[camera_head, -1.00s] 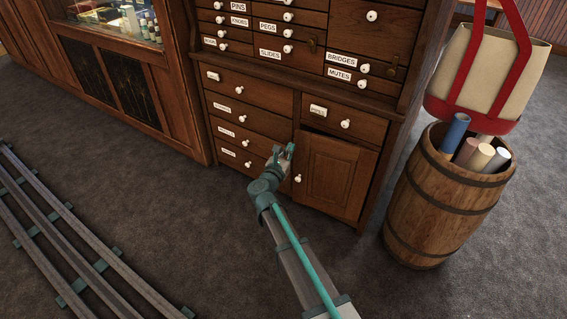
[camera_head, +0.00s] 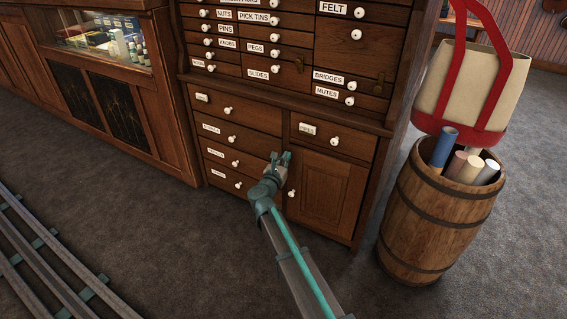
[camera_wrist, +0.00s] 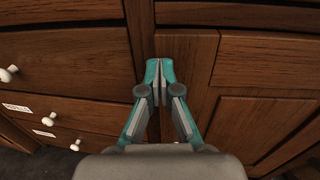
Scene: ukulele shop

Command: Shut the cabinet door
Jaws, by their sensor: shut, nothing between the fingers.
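The cabinet door (camera_head: 330,190) is a brown wooden panel at the lower right of the drawer cabinet. It looks flush or nearly flush with the front; a small remaining gap is hard to rule out. Its white knob (camera_head: 292,193) is on the left side. My gripper (camera_head: 280,156) is at the door's upper left edge, above the knob. In the wrist view the shut fingertips (camera_wrist: 160,65) meet in front of the door's left stile, with the door panel (camera_wrist: 255,125) to the right. Nothing is held. I cannot tell whether the tips touch the wood.
Several labelled drawers (camera_head: 245,145) with white knobs are left of and above the door. A barrel (camera_head: 425,225) with paper rolls stands to the right. A glass display case (camera_head: 105,45) is at the left. Rails (camera_head: 50,265) run across the carpet, which is otherwise clear.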

